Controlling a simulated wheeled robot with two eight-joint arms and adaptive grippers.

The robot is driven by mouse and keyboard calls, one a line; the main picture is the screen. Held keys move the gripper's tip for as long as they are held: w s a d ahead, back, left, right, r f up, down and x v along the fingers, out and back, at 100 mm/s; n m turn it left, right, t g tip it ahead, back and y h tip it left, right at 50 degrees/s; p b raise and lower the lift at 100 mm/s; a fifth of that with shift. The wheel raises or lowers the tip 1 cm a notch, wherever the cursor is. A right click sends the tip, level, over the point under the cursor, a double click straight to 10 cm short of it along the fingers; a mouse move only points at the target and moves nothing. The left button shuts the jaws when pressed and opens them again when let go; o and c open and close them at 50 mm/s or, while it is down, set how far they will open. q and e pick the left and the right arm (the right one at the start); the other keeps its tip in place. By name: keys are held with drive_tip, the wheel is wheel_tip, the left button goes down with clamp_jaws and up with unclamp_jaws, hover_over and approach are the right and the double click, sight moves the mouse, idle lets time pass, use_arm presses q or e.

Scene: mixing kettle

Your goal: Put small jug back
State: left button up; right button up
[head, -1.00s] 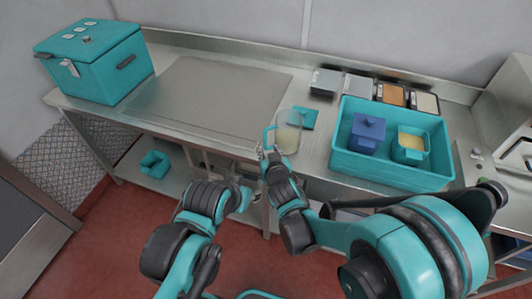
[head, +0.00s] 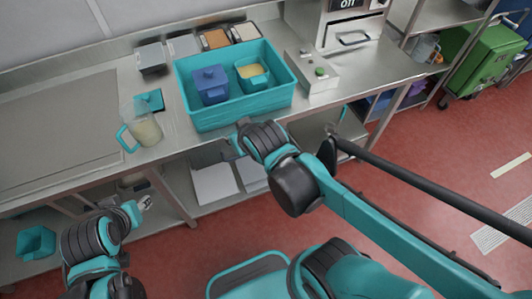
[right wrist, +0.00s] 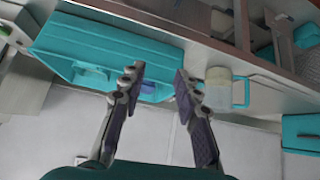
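A clear jug (head: 145,128) with a teal handle and pale contents stands upright on the steel counter's front edge, left of the teal bin. It also shows in the right wrist view (right wrist: 217,92), right of my fingers and apart from them. A teal square lid or piece (head: 150,100) lies behind it. My right gripper (right wrist: 157,84) is open and empty; in the head view it is in front of the bin, its fingers mostly hidden by the wrist. My left gripper (head: 144,203) is low, in front of the counter and below the jug; its finger gap is unclear.
The teal bin (head: 205,118) holds a blue lidded container (head: 210,87) and a teal container (head: 252,76) with yellow contents. Small trays stand behind it. A control box (head: 312,72) is to its right. The counter's left side is bare. A teal container (head: 35,243) sits on the lower shelf.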

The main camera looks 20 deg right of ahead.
drive_tip(key=s+d+f+m+g, duration=0.1)
drive_tip(key=s+d, duration=0.4)
drive_tip(key=s, duration=0.3)
drive_tip(key=shift+f+g, duration=0.2)
drive_tip(key=shift+g, duration=0.1)
drive_tip(key=shift+s+f, duration=0.1)
wheel_tip(320, 180, down, 2)
drive_tip(key=b, duration=0.2)
drive_tip(key=shift+f+b, duration=0.15)
drive_tip(key=shift+b, duration=0.15)
